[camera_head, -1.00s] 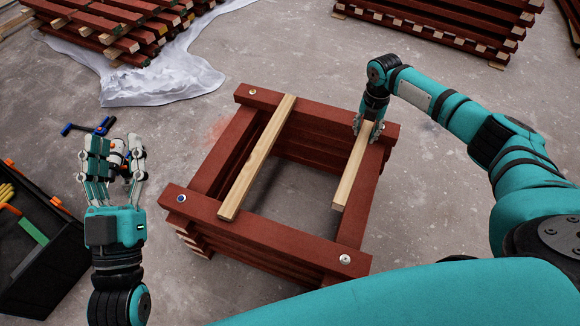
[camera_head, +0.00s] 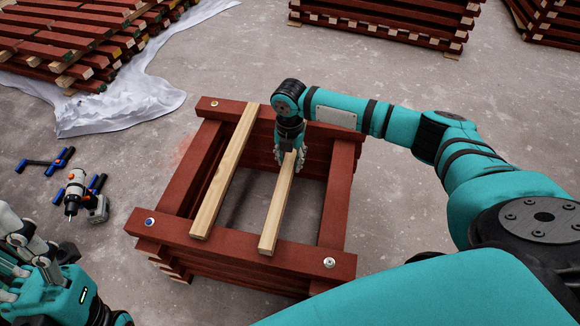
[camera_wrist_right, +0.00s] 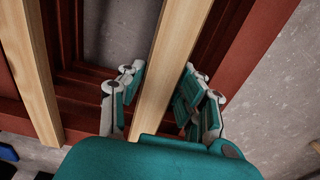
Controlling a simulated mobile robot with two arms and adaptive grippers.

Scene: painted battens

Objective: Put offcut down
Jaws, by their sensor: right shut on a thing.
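The offcut, a pale bare wood batten (camera_head: 277,210), is in my right gripper (camera_head: 290,163). The right wrist view shows the gripper's fingers (camera_wrist_right: 163,100) on both sides of the offcut (camera_wrist_right: 168,70). Its near end overlaps the front rail of the red batten stack (camera_head: 180,228); I cannot tell whether it touches. Another pale batten (camera_head: 225,170) lies across the stack to its left, roughly parallel and apart; it also shows in the right wrist view (camera_wrist_right: 30,70). My left gripper (camera_head: 22,250) is at the lower left, partly cut off, fingers apart and empty.
A drill (camera_head: 76,190) and a blue-handled tool (camera_head: 45,163) lie on the floor at left. Larger stacks of red battens (camera_head: 70,40) stand at the back, the left one over white sheeting (camera_head: 120,100). Grey floor between is clear.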

